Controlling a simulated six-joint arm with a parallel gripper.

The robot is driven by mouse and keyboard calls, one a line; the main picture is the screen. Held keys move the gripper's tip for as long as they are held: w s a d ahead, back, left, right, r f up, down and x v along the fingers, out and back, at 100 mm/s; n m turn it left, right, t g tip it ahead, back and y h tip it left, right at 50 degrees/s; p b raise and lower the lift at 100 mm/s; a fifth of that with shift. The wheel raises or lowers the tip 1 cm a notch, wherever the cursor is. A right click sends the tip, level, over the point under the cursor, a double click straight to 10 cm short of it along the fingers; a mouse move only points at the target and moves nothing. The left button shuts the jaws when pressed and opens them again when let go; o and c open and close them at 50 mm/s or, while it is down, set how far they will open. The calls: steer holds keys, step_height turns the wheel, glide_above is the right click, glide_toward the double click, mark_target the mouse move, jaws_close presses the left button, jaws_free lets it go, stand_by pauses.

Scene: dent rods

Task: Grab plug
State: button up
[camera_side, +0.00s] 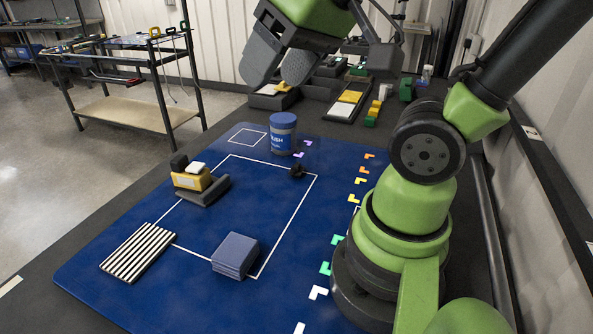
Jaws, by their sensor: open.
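A small dark object (297,171), possibly the plug, sits on the blue mat near the right part of the white outlined square. It is too small to make out in detail. My gripper (279,72) is at the top of the view, well above the mat, with its two broad grey fingers apart and nothing visible between them. The small dark object is apart from the gripper and lower in the picture.
On the blue mat (330,225) stand a blue lidded jar (283,135), a yellow block in a dark holder (192,181), a grey-blue block (235,256) and a striped rod set (138,252). Trays (345,104) lie behind. The square's middle is mostly clear.

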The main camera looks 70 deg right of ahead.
steer(key=w+d+f+n+g+h, duration=0.1)
steer(key=w+d+f+g+h, duration=0.1)
steer(key=w+d+f, duration=0.4)
steer(key=n+g, duration=0.3)
steer(key=g, duration=0.1)
glide_above(296, 164)
steer(key=shift+y, duration=0.4)
steer(key=f, duration=1.5)
steer(key=shift+d+f, duration=0.1)
steer(key=shift+d, duration=0.1)
step_height(296, 164, down, 4)
steer(key=shift+r, duration=0.2)
steer(key=shift+a+f, duration=0.2)
steer(key=shift+f, duration=2.85)
steer(key=c, duration=0.8)
